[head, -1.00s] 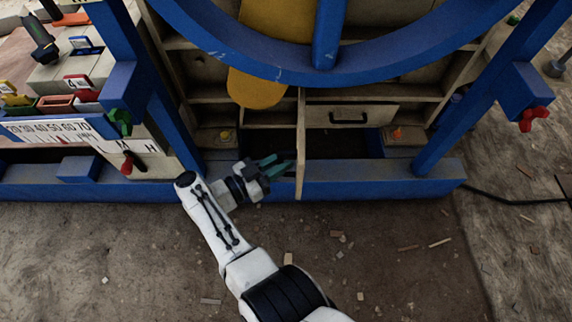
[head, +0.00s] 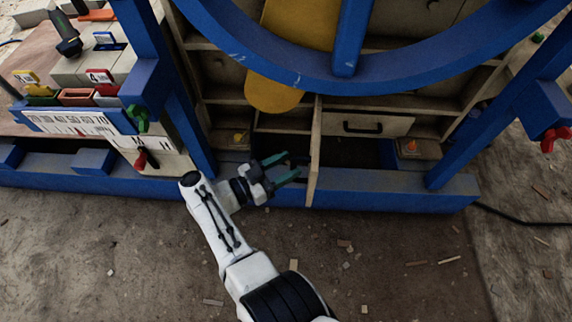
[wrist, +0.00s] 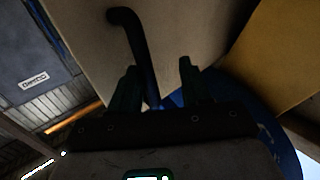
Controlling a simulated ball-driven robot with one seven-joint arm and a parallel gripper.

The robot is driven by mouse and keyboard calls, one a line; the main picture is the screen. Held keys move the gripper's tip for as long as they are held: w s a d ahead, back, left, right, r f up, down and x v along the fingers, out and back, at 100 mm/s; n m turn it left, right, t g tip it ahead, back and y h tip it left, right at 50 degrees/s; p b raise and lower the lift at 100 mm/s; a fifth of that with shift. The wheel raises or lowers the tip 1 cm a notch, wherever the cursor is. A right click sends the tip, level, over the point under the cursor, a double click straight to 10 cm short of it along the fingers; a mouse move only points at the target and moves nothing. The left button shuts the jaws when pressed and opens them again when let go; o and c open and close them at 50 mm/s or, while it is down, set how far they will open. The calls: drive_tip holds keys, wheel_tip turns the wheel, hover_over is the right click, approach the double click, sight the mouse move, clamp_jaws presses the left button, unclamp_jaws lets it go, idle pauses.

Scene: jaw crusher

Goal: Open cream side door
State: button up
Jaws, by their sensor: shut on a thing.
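The cream side door (head: 315,150) stands swung out from the blue-framed machine, seen almost edge-on in the head view. In the wrist view its pale face (wrist: 185,35) fills the upper middle, with a dark bent bar handle (wrist: 137,45) on it. My gripper (head: 286,166) is at the left side of the door, low near the blue base beam. In the wrist view my gripper's two dark fingers (wrist: 159,78) point at the door face, and the handle's lower end runs down between them. The gripper is shut on the handle; the exact contact is dark.
A cream drawer front (head: 367,125) with a black handle is right of the door. A large blue wheel (head: 345,60) and yellow piece (head: 272,93) hang above. The blue base beam (head: 400,190) runs along the front. The ground before it holds scattered chips.

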drive_tip(key=b+v, duration=0.3)
drive_tip(key=v, duration=0.7)
drive_tip(key=shift+a, duration=0.25)
drive_tip(key=shift+s, duration=0.1)
